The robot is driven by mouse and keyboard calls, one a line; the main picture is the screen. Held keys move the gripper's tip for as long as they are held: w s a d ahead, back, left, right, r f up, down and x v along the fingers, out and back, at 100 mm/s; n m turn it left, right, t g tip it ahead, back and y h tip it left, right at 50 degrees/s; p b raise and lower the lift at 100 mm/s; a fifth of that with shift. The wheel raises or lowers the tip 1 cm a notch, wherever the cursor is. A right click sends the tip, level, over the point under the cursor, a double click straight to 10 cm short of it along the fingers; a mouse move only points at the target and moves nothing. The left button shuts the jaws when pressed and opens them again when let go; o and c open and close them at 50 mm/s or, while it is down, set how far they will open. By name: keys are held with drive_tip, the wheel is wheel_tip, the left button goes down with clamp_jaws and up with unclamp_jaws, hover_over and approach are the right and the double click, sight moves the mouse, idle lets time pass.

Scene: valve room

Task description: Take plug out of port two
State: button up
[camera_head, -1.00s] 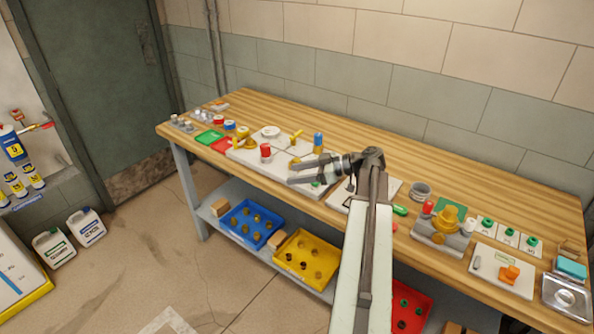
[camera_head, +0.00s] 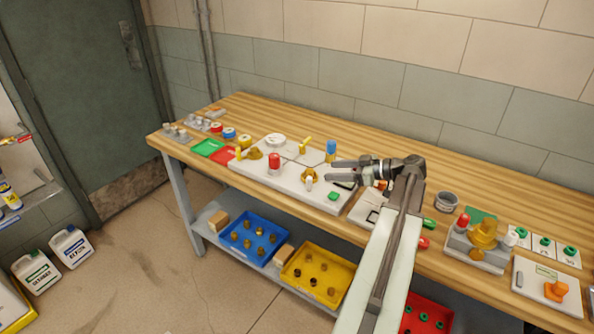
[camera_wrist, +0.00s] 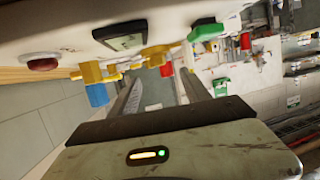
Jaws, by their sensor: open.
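A white panel (camera_head: 250,168) lies on the bench. A red capped cylinder (camera_head: 274,163) stands on its front half, and a blue capped cylinder (camera_head: 331,146) at its back right edge. A yellow valve handle (camera_head: 310,174), a small white upright piece (camera_head: 309,184) and a green block (camera_head: 333,196) are on its right part. Port numbers are too small to read, so I cannot tell which is port two. My gripper (camera_head: 332,171) is open and empty above the panel's right end. The tilted wrist view shows the blue piece (camera_wrist: 97,95), red piece (camera_wrist: 167,69) and green block (camera_wrist: 207,31) beyond the fingers.
A grey-and-yellow valve unit (camera_head: 480,247) and a grey round cup (camera_head: 446,201) stand right of my arm. Green and red mats (camera_head: 208,147) lie left of the panel. Blue (camera_head: 236,247) and yellow (camera_head: 330,291) trays sit on the lower shelf. The bench's back strip is clear.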

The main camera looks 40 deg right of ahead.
sight(312, 171)
drive_tip(key=b+x, duration=0.2)
drive_tip(key=x, duration=0.6)
drive_tip(key=shift+d+f+b, duration=0.1)
drive_tip(key=shift+f+b, duration=0.05)
drive_tip(key=shift+b, duration=0.15)
clamp_jaws()
